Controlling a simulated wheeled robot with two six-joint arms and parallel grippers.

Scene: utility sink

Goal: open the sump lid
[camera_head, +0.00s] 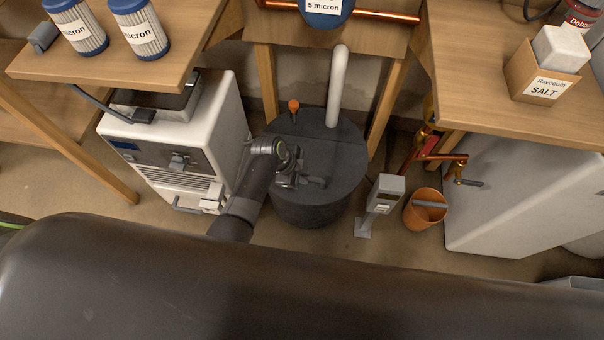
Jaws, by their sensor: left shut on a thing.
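The sump (312,212) is a dark grey round tub standing on the floor in the middle of the head view. Its dark round lid (340,155) covers the top and looks flat; I cannot tell whether any part of it is raised. My left gripper (297,178) is over the near left part of the lid, shut on what looks like the lid's dark handle (315,182). My gripper and wrist hide part of the handle and the lid around it. My right gripper is not in view.
A white pipe (338,85) and an orange-topped fitting (293,106) rise at the lid's back. A white appliance (180,140) stands left. A grey box on a post (385,193) and an orange bucket (425,215) stand close right. Wooden tables (480,90) flank the sump.

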